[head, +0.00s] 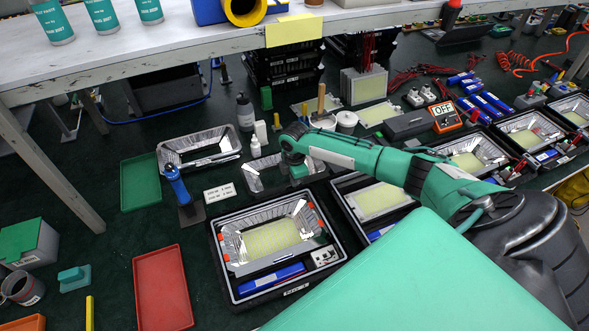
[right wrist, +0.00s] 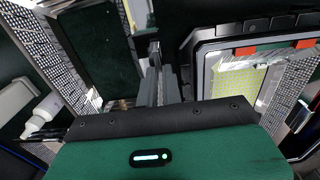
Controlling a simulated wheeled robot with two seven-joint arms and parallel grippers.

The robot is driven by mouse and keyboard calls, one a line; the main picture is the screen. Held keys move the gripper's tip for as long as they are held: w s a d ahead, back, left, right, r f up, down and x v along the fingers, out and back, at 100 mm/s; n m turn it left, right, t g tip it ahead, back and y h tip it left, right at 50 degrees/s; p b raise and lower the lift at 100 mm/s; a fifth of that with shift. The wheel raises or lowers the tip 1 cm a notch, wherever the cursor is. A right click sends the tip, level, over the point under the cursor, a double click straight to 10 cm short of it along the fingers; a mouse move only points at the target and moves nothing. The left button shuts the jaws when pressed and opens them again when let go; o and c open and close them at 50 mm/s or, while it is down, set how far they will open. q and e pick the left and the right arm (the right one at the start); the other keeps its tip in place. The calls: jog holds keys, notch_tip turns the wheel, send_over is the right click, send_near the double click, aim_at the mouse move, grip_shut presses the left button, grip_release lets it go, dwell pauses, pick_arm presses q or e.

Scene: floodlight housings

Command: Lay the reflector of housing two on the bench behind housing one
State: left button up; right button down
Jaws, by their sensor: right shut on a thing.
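Housing one (head: 218,262) is a black case with a silvery reflector, a yellow light panel and orange clips; it also shows in the right wrist view (right wrist: 205,60). Housing two (head: 345,203), right of it, shows a bare yellow panel and is partly hidden by my arm. My right gripper (head: 298,172) is shut on a silvery open-frame reflector (head: 254,184) just behind housing one. In the right wrist view the fingers (right wrist: 157,88) close at this reflector's edge (right wrist: 50,58). I cannot tell whether it touches the bench. My left gripper is out of view.
Another reflector (head: 170,157) lies on the bench further left. A blue-handled tool (head: 176,184), a white label block (head: 219,192) and small bottles (head: 255,146) stand close by. A green tray (head: 140,182) and red tray (head: 162,288) lie left. More housings (head: 480,160) stand right.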

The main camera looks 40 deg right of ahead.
jog(key=shift+f, duration=0.4)
dwell(0.8)
jog(key=c, duration=1.5)
grip_release()
jog(key=shift+f, duration=0.15)
